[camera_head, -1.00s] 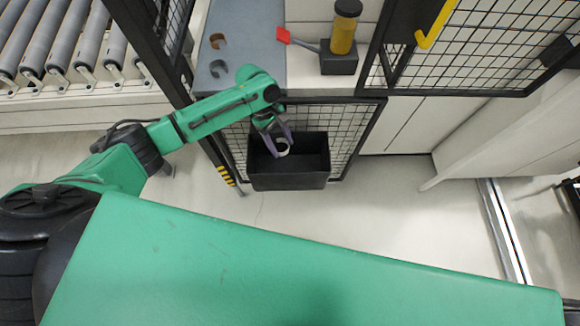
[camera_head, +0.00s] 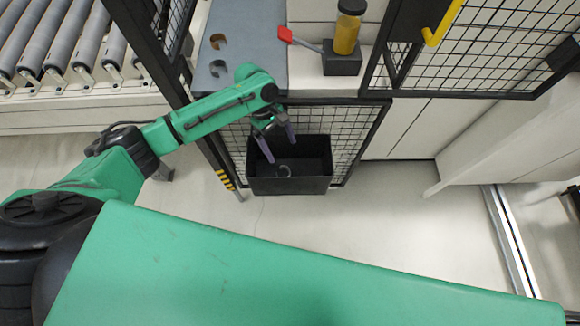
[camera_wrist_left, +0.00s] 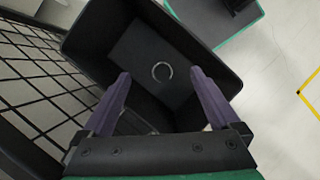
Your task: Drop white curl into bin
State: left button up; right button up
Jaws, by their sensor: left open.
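The white curl (camera_head: 284,171) is a small open ring inside the black bin (camera_head: 290,186). In the left wrist view the curl (camera_wrist_left: 162,72) lies against the dark inside of the bin (camera_wrist_left: 88,36), ahead of and between the fingertips but apart from them. My left gripper (camera_head: 278,146) is over the bin with its two purple fingers spread wide. In the left wrist view the gripper (camera_wrist_left: 163,82) is open and empty. My right gripper is not in view.
A wire mesh panel (camera_head: 350,128) stands behind the bin. The floor right of the bin is clear.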

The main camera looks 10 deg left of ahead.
pick_arm(q)
jog(key=b+v, duration=0.1)
jog(key=v, duration=1.2)
